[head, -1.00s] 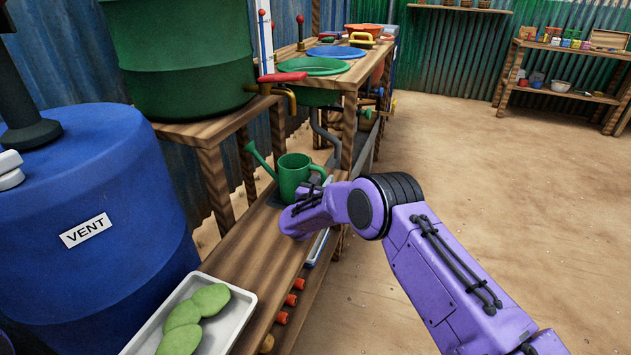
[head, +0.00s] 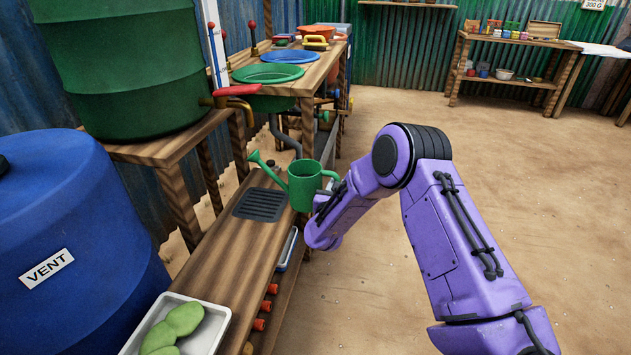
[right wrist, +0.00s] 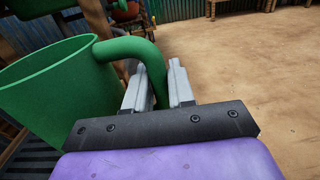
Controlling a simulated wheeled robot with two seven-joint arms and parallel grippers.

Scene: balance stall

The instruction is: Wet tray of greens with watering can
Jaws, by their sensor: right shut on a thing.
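The green watering can (head: 303,185) is upright at the right edge of the wooden bench, beside a dark slatted drain grate, with its spout pointing left. My right gripper (right wrist: 160,88) is shut on its handle (right wrist: 150,62) in the right wrist view. In the head view the fingers are mostly hidden behind my purple wrist. My left gripper is not in view.
The drain grate (head: 260,205) is set in the bench top. A blue barrel marked VENT (head: 95,215) stands left. A green barrel (head: 130,65) with a red-handled tap (head: 235,91) is behind. A green basin (head: 268,74) is farther back. Open sandy floor lies right.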

